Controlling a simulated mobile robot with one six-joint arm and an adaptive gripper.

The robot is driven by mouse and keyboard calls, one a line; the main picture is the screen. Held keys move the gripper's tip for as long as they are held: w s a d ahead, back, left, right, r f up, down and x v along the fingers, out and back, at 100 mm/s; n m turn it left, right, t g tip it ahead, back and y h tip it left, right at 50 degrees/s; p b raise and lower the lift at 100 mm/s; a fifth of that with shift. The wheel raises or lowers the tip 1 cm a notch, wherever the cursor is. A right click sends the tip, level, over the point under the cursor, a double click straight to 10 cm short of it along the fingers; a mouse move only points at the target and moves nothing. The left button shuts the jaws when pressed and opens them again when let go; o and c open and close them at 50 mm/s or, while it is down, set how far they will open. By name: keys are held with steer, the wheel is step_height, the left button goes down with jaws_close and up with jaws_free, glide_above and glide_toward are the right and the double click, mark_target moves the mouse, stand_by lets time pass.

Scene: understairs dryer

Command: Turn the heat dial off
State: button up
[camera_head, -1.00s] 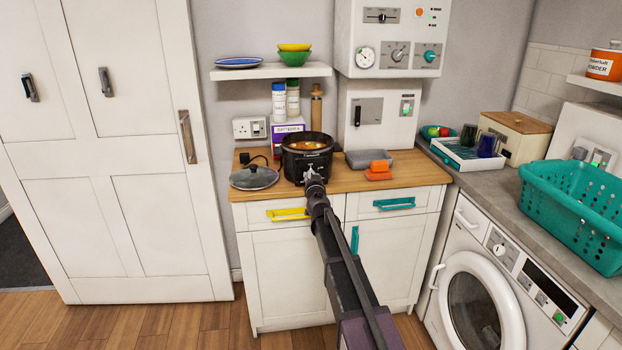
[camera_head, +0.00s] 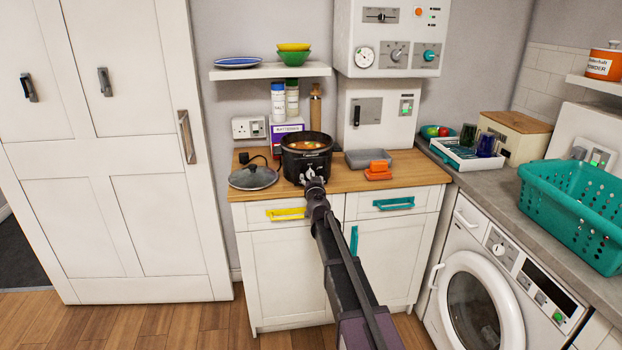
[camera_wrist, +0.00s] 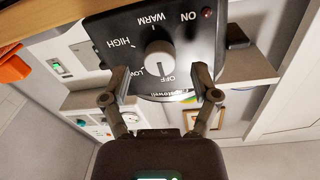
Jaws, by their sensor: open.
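The black slow cooker (camera_head: 307,166) stands on the wooden counter with food in its open pot. Its heat dial (camera_wrist: 159,59) is a pale round knob on a dark front panel (camera_wrist: 200,45). The wrist view shows the panel upside down, with OFF, LOW, HIGH, WARM and a red ON light around the knob. I cannot tell for sure which label the knob points at. My gripper (camera_wrist: 162,80) is open and empty, its fingers spread to either side of the dial's lower part. In the head view my gripper (camera_head: 315,183) is just in front of the cooker.
A glass lid (camera_head: 254,177) lies left of the cooker. An orange item (camera_head: 378,171) and a grey tray (camera_head: 370,158) lie to its right. A batteries box (camera_head: 287,130) and bottles stand behind. Drawers with yellow (camera_head: 287,214) and teal (camera_head: 394,204) handles are below.

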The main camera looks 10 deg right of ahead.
steer(key=s, duration=1)
steer(key=shift+s+a, duration=0.25)
steer(key=shift+s, duration=0.05)
